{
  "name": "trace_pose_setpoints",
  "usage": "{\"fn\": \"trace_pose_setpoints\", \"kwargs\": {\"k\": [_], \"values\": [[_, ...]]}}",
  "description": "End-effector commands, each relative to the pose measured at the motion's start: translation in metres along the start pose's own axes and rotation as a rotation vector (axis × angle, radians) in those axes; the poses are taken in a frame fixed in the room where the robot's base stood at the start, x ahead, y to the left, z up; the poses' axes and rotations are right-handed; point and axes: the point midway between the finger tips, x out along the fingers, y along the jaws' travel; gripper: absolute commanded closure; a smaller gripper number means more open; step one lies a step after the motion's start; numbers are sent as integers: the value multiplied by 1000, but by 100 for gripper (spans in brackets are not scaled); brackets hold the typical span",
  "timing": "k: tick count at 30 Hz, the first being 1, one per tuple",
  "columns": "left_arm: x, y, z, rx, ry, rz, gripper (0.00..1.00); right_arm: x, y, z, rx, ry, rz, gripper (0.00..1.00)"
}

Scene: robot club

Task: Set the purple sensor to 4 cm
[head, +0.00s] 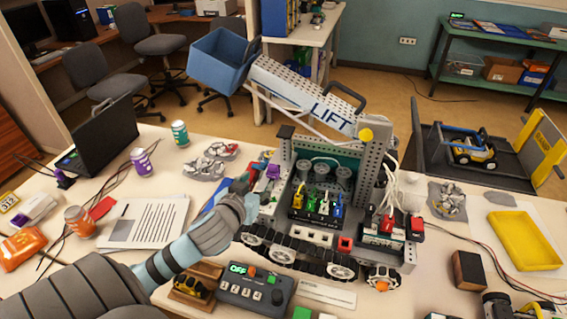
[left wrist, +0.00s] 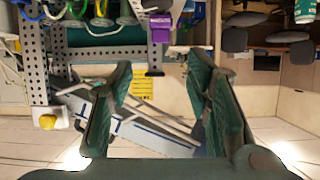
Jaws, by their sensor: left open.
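The purple sensor (head: 273,171) is a small block mounted at the left side of the tracked robot (head: 320,215), near its front-left upright. In the left wrist view the purple sensor (left wrist: 160,28) shows near the top, by a grey perforated bar. My left gripper (head: 246,184) is just left of the sensor in the head view. In the left wrist view its two green-padded fingers (left wrist: 158,75) are apart with nothing between them, and the sensor appears beyond and above the gap. I cannot read any distance scale. My right gripper does not show clearly.
The robot's raised LIFT arm (head: 310,95) carries a blue bucket (head: 222,60). A grey control box (head: 255,290) reading OFF stands in front. A paper sheet (head: 145,222), cans and a laptop (head: 105,140) lie left. A yellow tray (head: 525,240) is at right.

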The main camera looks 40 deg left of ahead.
Motion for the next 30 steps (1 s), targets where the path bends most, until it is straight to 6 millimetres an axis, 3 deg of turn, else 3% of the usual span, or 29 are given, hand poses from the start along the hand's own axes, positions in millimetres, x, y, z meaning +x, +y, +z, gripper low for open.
{"fn": "trace_pose_setpoints", "kwargs": {"k": [5,12,15,21,28,30], "values": [[30,4,-2,-7,7,6,55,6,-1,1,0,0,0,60],[102,6,-1,-4,5,9,55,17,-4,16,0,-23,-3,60],[123,6,-1,-3,4,9,55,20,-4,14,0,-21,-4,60],[141,4,-2,-1,3,7,55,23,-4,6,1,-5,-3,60],[142,4,-2,-1,4,7,55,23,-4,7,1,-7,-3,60],[142,4,-2,-1,3,7,63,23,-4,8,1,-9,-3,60]]}}
